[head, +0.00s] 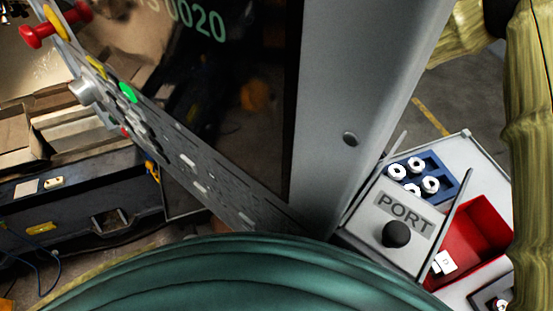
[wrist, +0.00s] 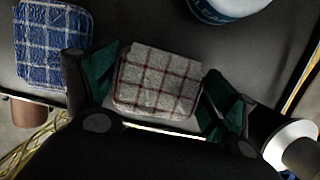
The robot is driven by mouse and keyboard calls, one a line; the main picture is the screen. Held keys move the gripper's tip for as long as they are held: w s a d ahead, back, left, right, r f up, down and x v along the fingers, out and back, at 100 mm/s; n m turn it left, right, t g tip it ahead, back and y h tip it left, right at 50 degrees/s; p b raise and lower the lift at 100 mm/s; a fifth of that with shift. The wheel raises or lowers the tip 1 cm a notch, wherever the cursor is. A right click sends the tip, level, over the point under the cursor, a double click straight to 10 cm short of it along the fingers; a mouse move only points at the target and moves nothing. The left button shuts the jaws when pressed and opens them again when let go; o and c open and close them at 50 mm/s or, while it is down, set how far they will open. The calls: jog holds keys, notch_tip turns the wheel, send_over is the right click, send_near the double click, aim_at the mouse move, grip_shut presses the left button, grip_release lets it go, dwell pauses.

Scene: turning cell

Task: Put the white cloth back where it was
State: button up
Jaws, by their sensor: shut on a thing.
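The white cloth (wrist: 158,82) with reddish-brown check lines shows in the wrist view as a folded pad. My gripper (wrist: 160,92) has its green-tipped fingers on the cloth's left and right sides and is shut on it. The near edge of the cloth is next to the dark gripper body. I cannot tell whether the cloth touches the grey surface (wrist: 145,22) beneath it. Neither the white cloth nor my gripper can be made out in the head view.
A blue checked cloth (wrist: 52,45) lies left of the white cloth. A white and blue container (wrist: 222,10) stands beyond it, to the upper right. The head view shows a control panel (head: 160,140), a blue holder (head: 440,178) with white rings and a red bin (head: 480,232).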

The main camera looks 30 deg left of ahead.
jog(key=shift+f, duration=0.45)
jog(key=shift+f, duration=0.15)
jog(key=o, duration=1.2)
jog(key=b+v, duration=0.3)
jog(key=v, duration=0.9)
jog(key=shift+d, duration=0.1)
